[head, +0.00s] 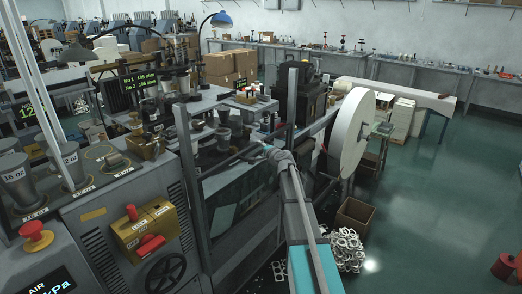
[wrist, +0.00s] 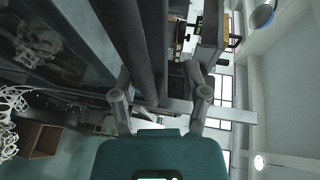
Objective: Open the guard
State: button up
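The guard (head: 240,198) is a see-through panel in a grey metal frame on the front of the machine, between two upright posts. It looks closed across the lower front, though its exact position is hard to tell. My gripper (head: 272,152) is at the upper right part of the guard frame, by the right post. In the wrist view my gripper (wrist: 160,82) has its two fingers spread apart. A dark grey bar (wrist: 152,45) runs between and beyond them, with gaps visible beside it. Contact with the bar cannot be told.
A large pale reel (head: 352,135) stands right of the guard. A yellow control box (head: 145,228) is at left.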

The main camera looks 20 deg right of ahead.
jog(key=shift+r+p, duration=7.9)
jog(key=shift+r, duration=0.35)
jog(key=shift+f+v, duration=0.2)
jog(key=shift+v, duration=2.15)
jog(key=shift+s+f, duration=0.1)
jog(key=shift+s, duration=0.05)
